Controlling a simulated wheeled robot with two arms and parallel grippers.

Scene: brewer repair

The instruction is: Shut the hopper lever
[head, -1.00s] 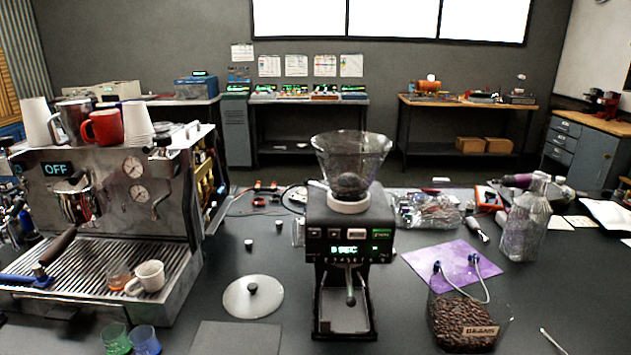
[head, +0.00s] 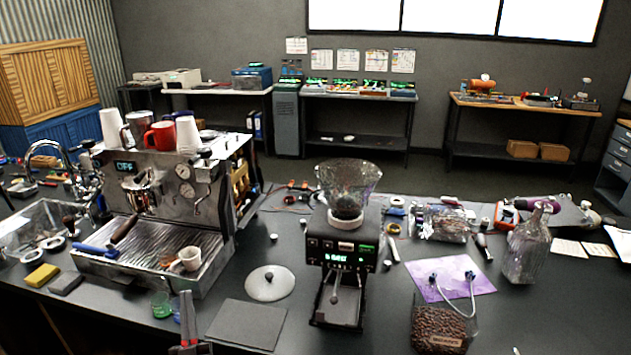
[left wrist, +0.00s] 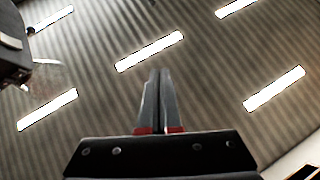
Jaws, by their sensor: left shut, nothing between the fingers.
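The black coffee grinder (head: 343,250) stands upright on the dark bench, with a clear glass hopper (head: 348,186) on a white collar (head: 347,216) at its top. I cannot make out the hopper lever for certain in the head view. My left gripper (head: 187,301) shows at the bottom of the head view, left of the grinder and apart from it, in front of the espresso machine. It points up. In the left wrist view my left gripper's fingers (left wrist: 158,85) are together and empty, with the ceiling behind them. My right gripper is not in view.
The espresso machine (head: 165,205) stands left of the grinder. A round lid (head: 285,287) and a grey mat (head: 246,325) lie between them. A bean container (head: 437,330), purple mat (head: 447,280) and glass bottle (head: 527,248) are on the right.

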